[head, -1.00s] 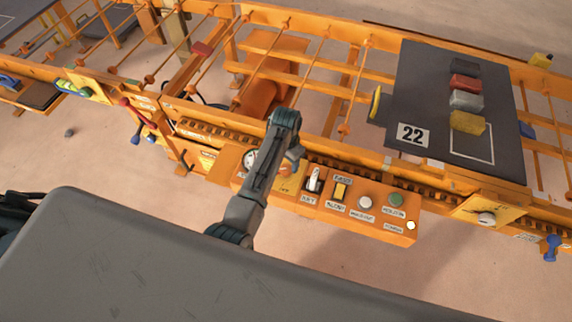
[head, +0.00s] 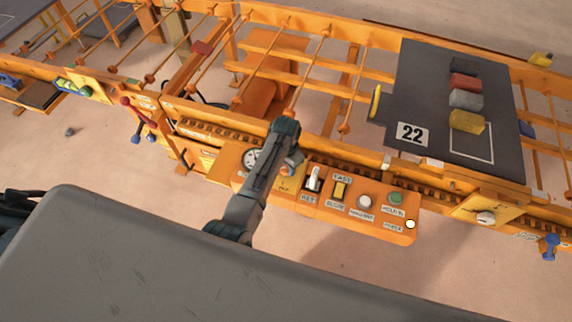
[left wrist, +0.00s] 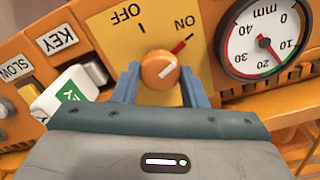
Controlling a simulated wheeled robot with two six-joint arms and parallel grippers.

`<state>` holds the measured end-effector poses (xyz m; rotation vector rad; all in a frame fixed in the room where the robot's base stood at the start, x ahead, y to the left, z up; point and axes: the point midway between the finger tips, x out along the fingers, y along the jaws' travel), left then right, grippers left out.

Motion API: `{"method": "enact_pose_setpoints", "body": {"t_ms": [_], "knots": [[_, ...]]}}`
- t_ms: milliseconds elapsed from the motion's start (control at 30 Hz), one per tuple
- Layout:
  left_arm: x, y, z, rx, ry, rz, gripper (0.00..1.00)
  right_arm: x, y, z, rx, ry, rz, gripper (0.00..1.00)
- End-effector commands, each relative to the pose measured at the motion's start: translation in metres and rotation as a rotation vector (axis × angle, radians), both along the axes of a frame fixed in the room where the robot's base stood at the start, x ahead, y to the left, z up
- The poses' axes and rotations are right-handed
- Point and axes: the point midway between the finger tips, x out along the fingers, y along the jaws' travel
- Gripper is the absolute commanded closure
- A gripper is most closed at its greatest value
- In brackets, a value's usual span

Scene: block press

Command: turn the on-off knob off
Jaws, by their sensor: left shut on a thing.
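The on-off knob (left wrist: 159,71) is round and orange with a white line, on a yellow plate (left wrist: 108,30) in the left wrist view. Its line and a red mark point towards ON, with OFF on the other side. My left gripper (left wrist: 160,84) has its two blue fingers on either side of the knob and is shut on it. In the head view my left gripper (head: 290,166) is over the orange control panel (head: 385,228), and my arm hides much of the knob's plate. My right gripper is not in view.
A mm dial gauge (left wrist: 264,40) stands right of the knob in the left wrist view. A key switch (left wrist: 93,72) and a white-green tag (left wrist: 62,98) are to its left. In the head view, a dark board (head: 415,85) carries several coloured blocks behind the panel.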

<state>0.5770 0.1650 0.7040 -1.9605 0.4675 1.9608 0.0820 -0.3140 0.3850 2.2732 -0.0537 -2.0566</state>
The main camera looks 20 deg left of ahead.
Motion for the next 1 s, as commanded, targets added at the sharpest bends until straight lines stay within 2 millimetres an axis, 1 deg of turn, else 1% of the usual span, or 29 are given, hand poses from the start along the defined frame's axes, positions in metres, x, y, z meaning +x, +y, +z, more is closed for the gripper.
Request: {"method": "enact_pose_setpoints", "body": {"t_ms": [167,367,700,1000], "knots": [[0.0,0.0,0.001,0.0,0.0,0.03,0.84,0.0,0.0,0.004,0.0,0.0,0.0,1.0],[0.0,0.0,0.003,0.0,0.001,0.13,0.84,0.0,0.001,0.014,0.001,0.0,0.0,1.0],[0.0,0.0,0.004,0.0,0.001,0.43,0.84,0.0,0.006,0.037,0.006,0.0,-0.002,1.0],[0.001,0.0,0.003,0.0,0.0,0.715,0.84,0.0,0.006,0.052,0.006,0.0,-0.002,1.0]]}}
